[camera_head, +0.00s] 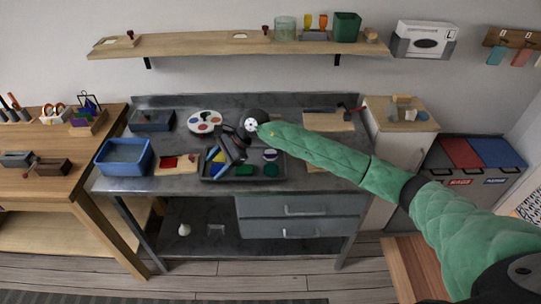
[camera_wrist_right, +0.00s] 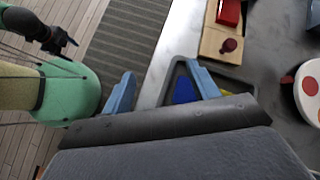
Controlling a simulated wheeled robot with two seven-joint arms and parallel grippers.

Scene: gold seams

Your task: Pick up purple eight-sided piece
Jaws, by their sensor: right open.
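My right gripper (camera_head: 228,152) is over the near-left part of the dark tray (camera_head: 222,181) on the metal bench. One finger is over the tray's edge (camera_wrist_right: 172,72), the other over the floor side. A small purple-and-white piece (camera_head: 270,155) lies at the tray's right; I cannot make out its sides. Blue (camera_wrist_right: 183,91) and yellow (camera_wrist_right: 225,92) pieces show beyond the fingers. What seems to be my dark left gripper (camera_wrist_right: 58,38) hangs at the wrist view's upper left, its jaws unclear.
Green pieces (camera_head: 244,171) share the tray. A wooden board with a red block (camera_head: 170,162) and a blue bin (camera_head: 123,158) stand to the left. A round palette (camera_head: 205,122) lies behind. My right arm covers the bench's right part.

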